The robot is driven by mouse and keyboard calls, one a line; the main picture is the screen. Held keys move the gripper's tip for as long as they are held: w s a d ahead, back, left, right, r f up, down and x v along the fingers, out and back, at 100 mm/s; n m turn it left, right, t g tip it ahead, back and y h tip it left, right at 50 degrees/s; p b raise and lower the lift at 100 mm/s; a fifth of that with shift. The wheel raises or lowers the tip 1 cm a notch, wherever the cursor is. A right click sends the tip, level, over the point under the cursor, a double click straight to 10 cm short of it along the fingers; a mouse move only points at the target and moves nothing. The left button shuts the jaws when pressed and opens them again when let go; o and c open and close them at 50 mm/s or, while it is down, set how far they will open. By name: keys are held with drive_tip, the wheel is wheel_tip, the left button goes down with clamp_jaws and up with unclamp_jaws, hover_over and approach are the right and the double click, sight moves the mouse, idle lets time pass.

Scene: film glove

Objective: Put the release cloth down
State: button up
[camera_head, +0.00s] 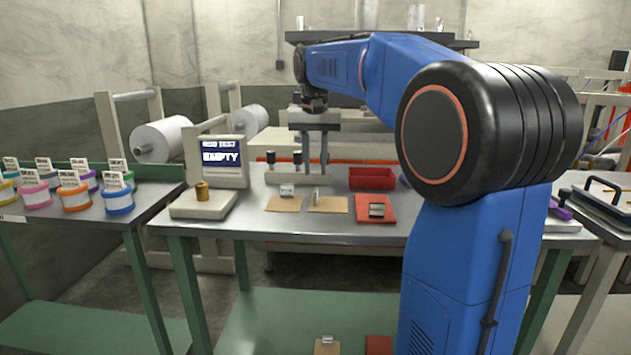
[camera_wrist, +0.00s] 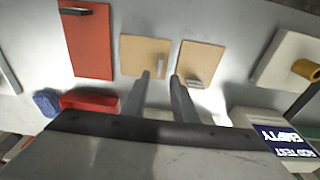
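My gripper (camera_head: 315,172) hangs over the middle of the metal bench, fingers pointing down. In the wrist view its two fingers (camera_wrist: 160,77) stand apart with nothing seen between them. A small blue, cloth-like piece (camera_wrist: 46,102) lies on the bench beside the red tray in the wrist view, away from the fingers. It may be the release cloth, but I cannot be sure. A bit of blue-purple (camera_head: 405,181) shows there in the head view, partly hidden by my arm.
Two tan cards (camera_wrist: 146,50) with small metal pieces, a red mat (camera_head: 374,213) and a red tray (camera_head: 371,178) lie near the gripper. A display (camera_head: 220,157) reads EMPTY. Several spools stand on the left table (camera_head: 140,208).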

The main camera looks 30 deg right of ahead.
drive_tip(key=shift+s+a+r, duration=0.15)
drive_tip(key=shift+r, duration=1.55)
drive_tip(key=s+a+f+n+t, duration=0.1)
drive_tip(key=s+a+f+n, duration=0.2)
drive_tip(key=s+f, duration=1)
drive_tip(key=s+a+f+n+t, duration=0.2)
drive_tip(key=s+a+f+n, duration=0.1)
drive_tip(key=s+a+f, duration=0.6)
drive_tip(key=s+f, duration=0.4)
drive_tip(key=s, duration=0.5)
drive_tip(key=shift+n+t+y, duration=0.3)
drive_tip(key=shift+n+y, duration=0.1)
